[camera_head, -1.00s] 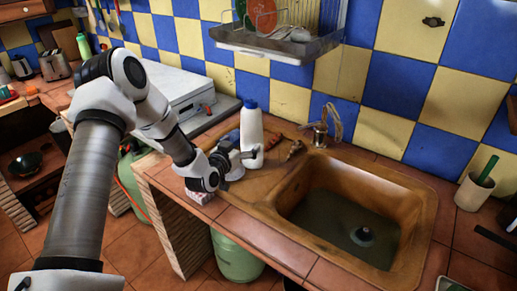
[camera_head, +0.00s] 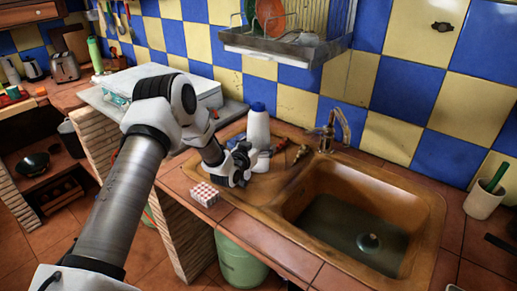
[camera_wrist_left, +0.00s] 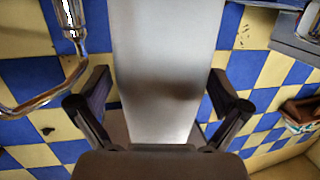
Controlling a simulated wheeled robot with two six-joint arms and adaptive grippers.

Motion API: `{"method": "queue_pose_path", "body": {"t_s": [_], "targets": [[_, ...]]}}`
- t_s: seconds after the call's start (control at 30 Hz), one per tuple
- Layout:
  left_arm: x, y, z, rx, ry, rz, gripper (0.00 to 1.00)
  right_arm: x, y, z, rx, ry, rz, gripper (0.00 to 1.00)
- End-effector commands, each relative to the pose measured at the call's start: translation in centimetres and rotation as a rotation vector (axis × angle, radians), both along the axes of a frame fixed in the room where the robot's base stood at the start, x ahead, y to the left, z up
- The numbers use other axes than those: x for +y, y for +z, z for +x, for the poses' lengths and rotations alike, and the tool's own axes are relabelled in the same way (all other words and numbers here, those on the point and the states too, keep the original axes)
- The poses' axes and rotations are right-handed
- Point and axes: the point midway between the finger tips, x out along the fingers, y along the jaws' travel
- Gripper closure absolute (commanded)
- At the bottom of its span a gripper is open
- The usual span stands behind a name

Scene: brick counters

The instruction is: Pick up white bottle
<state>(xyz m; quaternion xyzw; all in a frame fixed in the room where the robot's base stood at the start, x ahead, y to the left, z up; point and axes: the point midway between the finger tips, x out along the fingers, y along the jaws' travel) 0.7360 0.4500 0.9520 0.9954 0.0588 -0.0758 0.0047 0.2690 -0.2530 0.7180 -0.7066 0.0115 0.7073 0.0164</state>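In the left wrist view the pale bottle body (camera_wrist_left: 165,65) lies between the two dark fingers of the left gripper (camera_wrist_left: 160,92). The fingers are spread, with a narrow gap showing on each side of the bottle. My right gripper is not in view.
The brown sink (camera_head: 285,212) and tap (camera_head: 330,138) are right of the bottle. A small red-and-white box (camera_head: 204,194) sits at the counter edge, below the left gripper. A dish rack (camera_head: 285,48) hangs above. A cup (camera_head: 484,200) stands at right.

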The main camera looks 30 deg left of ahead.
Motion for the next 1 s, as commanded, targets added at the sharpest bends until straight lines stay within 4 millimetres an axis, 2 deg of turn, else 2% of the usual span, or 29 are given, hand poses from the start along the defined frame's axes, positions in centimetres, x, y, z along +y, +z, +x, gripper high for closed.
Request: {"method": "queue_pose_path", "body": {"t_s": [0.03,0.13,0.23,0.27,0.57,0.77,0.87,1.0], "targets": [[0.0,0.0,0.0,0.0,0.0,0.0,0.18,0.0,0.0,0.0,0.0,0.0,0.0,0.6],[0.0,0.0,0.0,0.0,0.0,0.0,0.52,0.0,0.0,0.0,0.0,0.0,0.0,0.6],[0.0,0.0,0.0,-0.001,0.0,0.0,0.52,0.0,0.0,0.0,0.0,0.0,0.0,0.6],[0.0,0.1,0.0,-0.003,0.0,0.0,0.58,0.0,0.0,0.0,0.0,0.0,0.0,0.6],[0.0,0.4,0.0,-0.003,0.0,0.0,0.58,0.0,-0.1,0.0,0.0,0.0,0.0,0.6],[0.0,2.1,0.0,-0.005,0.0,0.001,0.58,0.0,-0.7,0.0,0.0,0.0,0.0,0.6],[0.0,3.5,0.1,-0.007,0.0,0.0,0.58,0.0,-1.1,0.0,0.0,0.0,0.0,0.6],[-1.3,3.7,-2.3,-0.001,0.0,-0.003,0.58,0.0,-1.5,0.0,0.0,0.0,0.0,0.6]]}}
